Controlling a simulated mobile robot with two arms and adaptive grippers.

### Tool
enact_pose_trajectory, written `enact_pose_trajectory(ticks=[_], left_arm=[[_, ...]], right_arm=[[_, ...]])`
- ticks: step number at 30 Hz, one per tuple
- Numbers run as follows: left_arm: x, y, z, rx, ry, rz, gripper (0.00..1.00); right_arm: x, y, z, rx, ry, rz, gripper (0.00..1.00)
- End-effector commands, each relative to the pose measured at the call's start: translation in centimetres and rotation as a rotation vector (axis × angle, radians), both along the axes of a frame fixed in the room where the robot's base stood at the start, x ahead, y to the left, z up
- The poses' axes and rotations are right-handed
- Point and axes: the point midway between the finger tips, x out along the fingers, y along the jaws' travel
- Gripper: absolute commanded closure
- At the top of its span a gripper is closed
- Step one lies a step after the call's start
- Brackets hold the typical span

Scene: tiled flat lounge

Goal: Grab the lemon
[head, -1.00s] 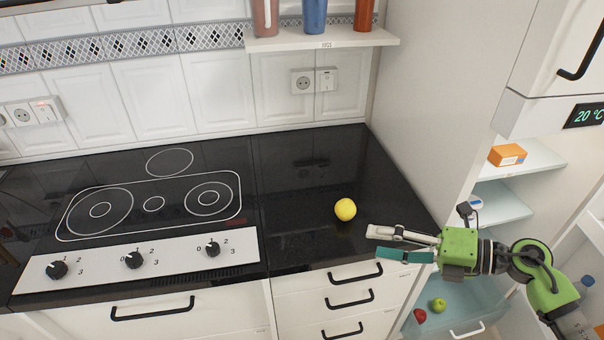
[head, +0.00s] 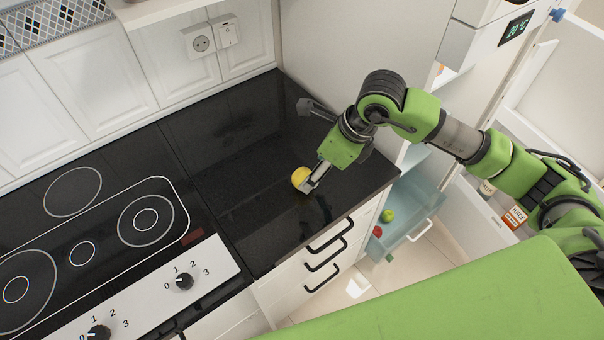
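The yellow lemon (head: 300,178) lies on the black countertop (head: 240,190) to the right of the cooktop. My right gripper (head: 308,185) is pointed down at the lemon from its right side. One finger overlaps the lemon's right edge in the picture. The other finger is hidden, so I cannot tell whether the fingers are around the lemon or closed on it. My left gripper is not in view.
The cooktop (head: 83,250) with its knobs is at the left. A wall and a tall cabinet (head: 350,45) stand behind and right of the counter. An open fridge drawer (head: 415,210) below holds a green apple (head: 388,215) and a red fruit (head: 377,231).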

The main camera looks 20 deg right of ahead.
Motion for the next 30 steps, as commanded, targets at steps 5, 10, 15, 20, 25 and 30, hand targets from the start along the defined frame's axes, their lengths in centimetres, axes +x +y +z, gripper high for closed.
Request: enact_pose_trajectory(ticks=[5, 10, 15, 20, 25, 30], left_arm=[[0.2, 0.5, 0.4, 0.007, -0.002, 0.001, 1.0], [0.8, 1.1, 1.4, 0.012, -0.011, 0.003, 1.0], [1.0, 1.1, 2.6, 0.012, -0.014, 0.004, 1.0], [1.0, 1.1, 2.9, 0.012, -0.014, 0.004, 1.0], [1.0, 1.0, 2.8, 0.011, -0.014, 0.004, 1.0], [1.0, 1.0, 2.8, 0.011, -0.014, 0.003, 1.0]], right_arm=[[0.5, 0.5, -1.5, 0.001, 0.0, 0.001, 0.42], [1.2, 1.0, -2.4, 0.003, 0.003, -0.001, 0.42], [2.4, 1.8, -4.5, 0.002, 0.004, 0.0, 0.42], [2.9, 2.2, -6.0, 0.002, 0.001, 0.001, 0.42], [2.9, 2.1, -6.2, 0.001, -0.002, 0.001, 0.42], [2.9, 2.1, -6.1, 0.002, -0.001, 0.0, 0.7]])
